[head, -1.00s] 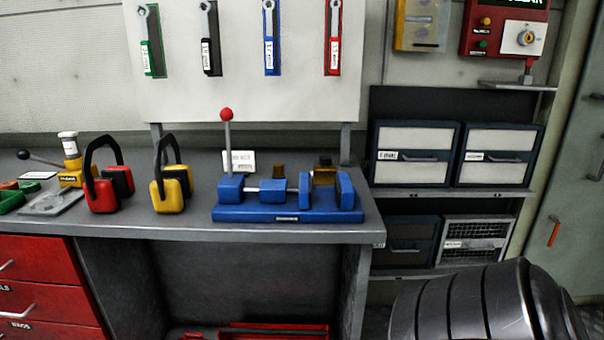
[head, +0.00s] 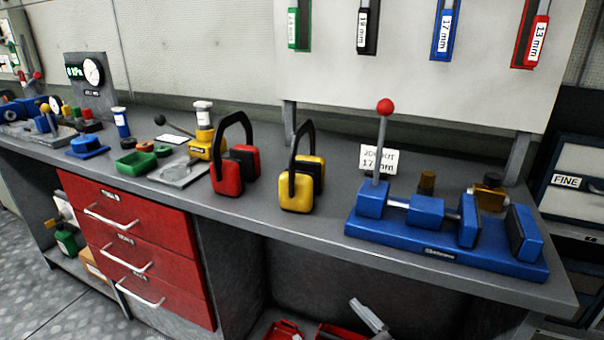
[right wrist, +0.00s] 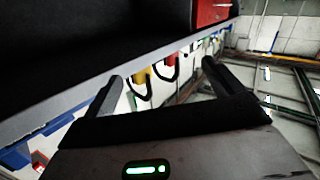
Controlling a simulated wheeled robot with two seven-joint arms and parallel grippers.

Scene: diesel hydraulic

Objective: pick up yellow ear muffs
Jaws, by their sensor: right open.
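The yellow ear muffs (head: 301,185) stand upright on the grey workbench (head: 330,222), black headband up, between red ear muffs (head: 235,170) and a blue fixture. In the right wrist view the yellow cups (right wrist: 141,77) show small and upside down beyond my fingers, partly cut off by a dark surface. My right gripper (right wrist: 162,70) is open, with nothing between its fingers. In the head view a grey piece that looks like part of my right gripper (head: 370,318) shows at the bottom edge, below the bench front and apart from the muffs. My left gripper is not in view.
The blue fixture (head: 440,230) with a red-knobbed lever (head: 385,107) stands right of the yellow muffs. A yellow-based tool (head: 207,140) and a green tray (head: 137,163) lie left. Red drawers (head: 135,240) are under the bench. Bench top in front of the muffs is clear.

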